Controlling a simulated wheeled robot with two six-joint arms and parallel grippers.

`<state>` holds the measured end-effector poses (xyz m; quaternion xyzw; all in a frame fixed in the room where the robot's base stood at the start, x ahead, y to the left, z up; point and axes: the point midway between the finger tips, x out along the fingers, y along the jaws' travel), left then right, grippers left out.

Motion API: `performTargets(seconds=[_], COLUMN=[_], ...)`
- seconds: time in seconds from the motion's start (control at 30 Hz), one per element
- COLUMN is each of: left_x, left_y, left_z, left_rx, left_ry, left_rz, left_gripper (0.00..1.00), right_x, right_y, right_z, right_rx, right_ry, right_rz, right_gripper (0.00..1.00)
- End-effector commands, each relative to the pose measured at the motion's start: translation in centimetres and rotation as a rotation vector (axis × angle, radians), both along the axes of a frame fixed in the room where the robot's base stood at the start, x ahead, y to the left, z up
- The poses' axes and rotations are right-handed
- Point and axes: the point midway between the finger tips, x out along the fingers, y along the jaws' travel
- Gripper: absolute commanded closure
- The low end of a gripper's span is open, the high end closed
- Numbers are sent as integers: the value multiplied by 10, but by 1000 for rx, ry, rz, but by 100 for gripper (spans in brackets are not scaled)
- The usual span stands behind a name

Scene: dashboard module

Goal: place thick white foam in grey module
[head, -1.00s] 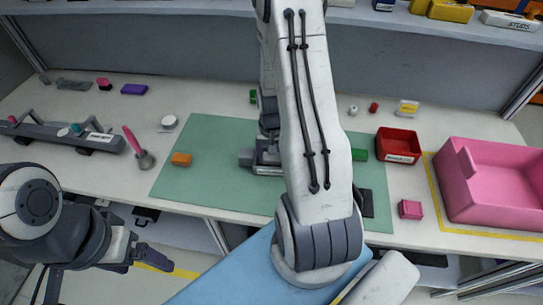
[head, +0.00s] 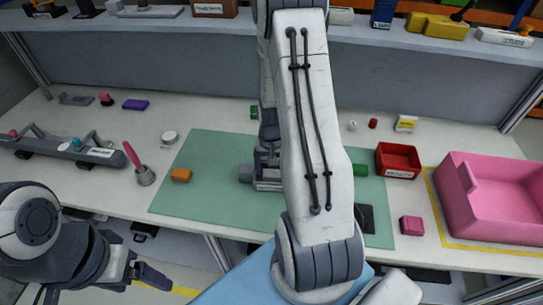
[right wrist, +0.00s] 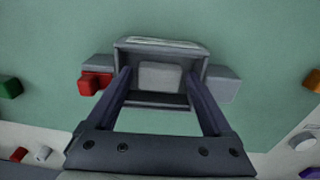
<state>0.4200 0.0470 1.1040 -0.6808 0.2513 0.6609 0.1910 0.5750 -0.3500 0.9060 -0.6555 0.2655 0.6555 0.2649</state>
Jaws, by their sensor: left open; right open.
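The grey module (head: 268,185) is an open box on the green mat, partly hidden by my right arm in the head view. It also shows in the right wrist view (right wrist: 150,98). A pale, thick block (right wrist: 160,76), which looks like the white foam, lies inside it. My right gripper (right wrist: 157,74) is open, its fingers reaching over the module on both sides of the pale block, apart from it. Whether they touch the module walls I cannot tell. My left gripper (head: 150,277) is open and empty, low at the left, in front of the table.
A grey block (right wrist: 222,84) sits beside the module, and a red block (right wrist: 96,83) is on its other side. An orange block (head: 181,175), a red bin (head: 398,174), a pink block (head: 411,225) and a pink crate (head: 500,215) stand around. The mat's left front is clear.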

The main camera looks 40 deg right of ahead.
Motion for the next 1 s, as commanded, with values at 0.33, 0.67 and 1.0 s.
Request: performTargets(seconds=[0.33,0.67,1.0], left_x=[0,0,0], left_y=[0,0,0], left_z=[-8,-9,-9], left_rx=[0,0,0], left_ry=[0,0,0], left_rz=[0,0,0], left_gripper=[15,15,15], right_x=[1,0,9], right_y=[-1,0,71], right_z=[74,103,126], right_rx=[-3,-1,3], right_ry=[-6,-1,-17], right_rz=[0,0,231], right_gripper=[14,14,14])
